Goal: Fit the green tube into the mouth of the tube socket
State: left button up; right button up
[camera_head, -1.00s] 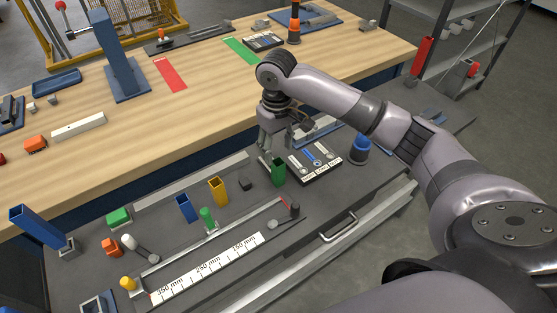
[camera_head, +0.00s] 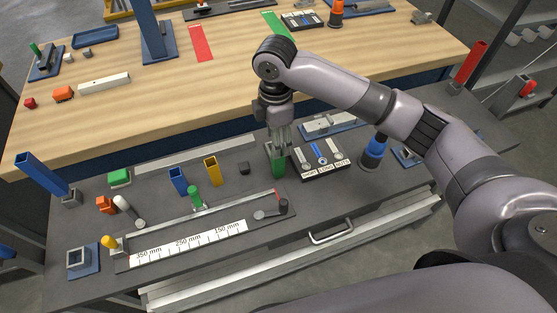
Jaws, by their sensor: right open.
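The green tube (camera_head: 279,164) stands upright on the dark grey bench top, left of a small labelled tray. My right gripper (camera_head: 281,146) is open and points down at the tube's top; I cannot tell whether its fingertips are just above or around the rim. A hollow grey square socket on a blue plate (camera_head: 92,268), which looks like the tube socket, lies at the bench's front left corner with its mouth facing up and empty. My left gripper is not in view.
A ruler fixture (camera_head: 190,244) with a green knob lies between the green tube and the socket. A tilted blue tube (camera_head: 40,174) stands at far left. The labelled tray (camera_head: 322,174) is close right.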

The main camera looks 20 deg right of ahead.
aim_at(278, 164)
jog(key=f+p, duration=0.1)
jog(key=f, duration=0.2)
jog(key=f+p, duration=0.1)
jog(key=f, duration=0.3)
jog(key=f+p, duration=0.1)
jog(key=f, duration=0.2)
jog(key=shift+w+d+f, duration=0.15)
jog(key=shift+d+f, duration=0.1)
jog(key=shift+d, duration=0.05)
jog(key=shift+f, duration=0.6)
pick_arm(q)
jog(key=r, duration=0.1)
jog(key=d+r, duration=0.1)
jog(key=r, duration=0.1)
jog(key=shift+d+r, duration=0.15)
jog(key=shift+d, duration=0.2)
pick_arm(e)
jog(key=shift+c, duration=0.4)
grip_shut()
